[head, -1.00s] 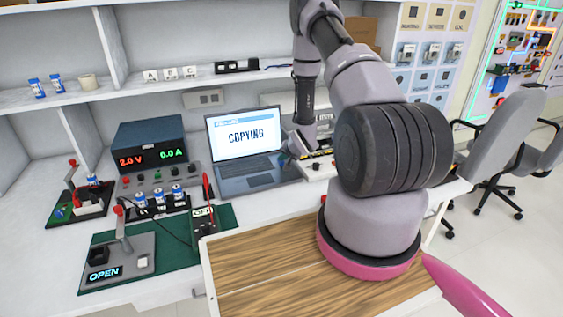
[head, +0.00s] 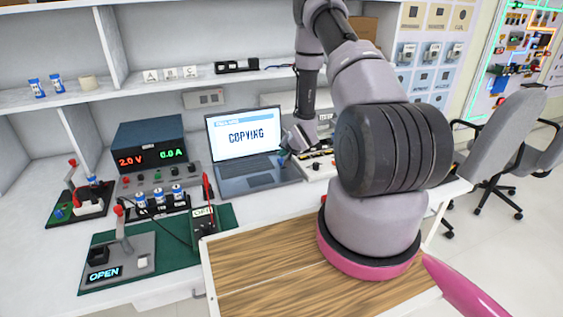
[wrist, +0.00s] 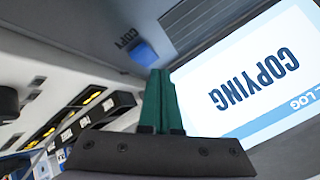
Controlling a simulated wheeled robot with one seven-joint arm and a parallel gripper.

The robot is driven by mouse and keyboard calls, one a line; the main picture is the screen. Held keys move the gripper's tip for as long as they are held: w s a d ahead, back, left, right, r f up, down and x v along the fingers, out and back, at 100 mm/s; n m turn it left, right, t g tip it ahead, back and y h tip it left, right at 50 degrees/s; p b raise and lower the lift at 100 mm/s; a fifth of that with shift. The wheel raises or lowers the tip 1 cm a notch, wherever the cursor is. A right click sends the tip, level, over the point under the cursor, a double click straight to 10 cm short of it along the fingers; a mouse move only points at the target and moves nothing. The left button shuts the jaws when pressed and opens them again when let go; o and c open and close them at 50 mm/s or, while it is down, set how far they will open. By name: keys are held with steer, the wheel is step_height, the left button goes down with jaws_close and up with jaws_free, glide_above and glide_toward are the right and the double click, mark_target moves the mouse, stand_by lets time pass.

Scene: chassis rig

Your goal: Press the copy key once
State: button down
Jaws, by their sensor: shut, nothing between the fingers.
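The copy key (wrist: 145,52) is a blue block beside the printed word COPY on the laptop's grey deck, in the wrist view. The laptop (head: 262,181) stands open on the bench, and its screen (head: 243,133) reads COPYING. The same screen fills the right of the wrist view (wrist: 245,80). My gripper (wrist: 158,76) has its green fingers together with nothing between them. The fingertips appear just beside the key in the wrist view; I cannot tell the exact gap. In the head view my gripper (head: 284,155) is over the laptop's right edge.
A white unit with a dark strip (head: 318,160) stands right of the laptop. A power supply (head: 150,148) is to its left. A green mat (head: 175,260) carries a switch box (head: 120,258) and a meter (head: 203,222). A shelf (head: 140,86) runs behind.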

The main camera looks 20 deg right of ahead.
steer(key=shift+r, duration=2.45)
step_height(320, 180, up, 12)
steer(key=h, duration=0.1)
glide_above(282, 161)
steer(key=s+a+r+n, duration=0.1)
steer(key=s+r, duration=0.2)
steer(key=r, duration=0.5)
steer(key=s+a+r, duration=0.1)
steer(key=s+r, duration=0.2)
steer(key=r, duration=0.5)
steer(key=s+a+r+n+g, duration=0.15)
steer(key=s+a+r, duration=0.25)
steer(key=s+r, duration=1)
steer(key=s+a+r+y, duration=0.1)
steer(key=s+a, duration=0.1)
steer(key=s, duration=0.6)
steer(key=s+a+r+n+y, duration=0.1)
steer(key=s+a+r, duration=0.1)
steer(key=s, duration=0.6)
steer(key=shift+a+r, duration=0.15)
steer(key=shift+a, duration=0.45)
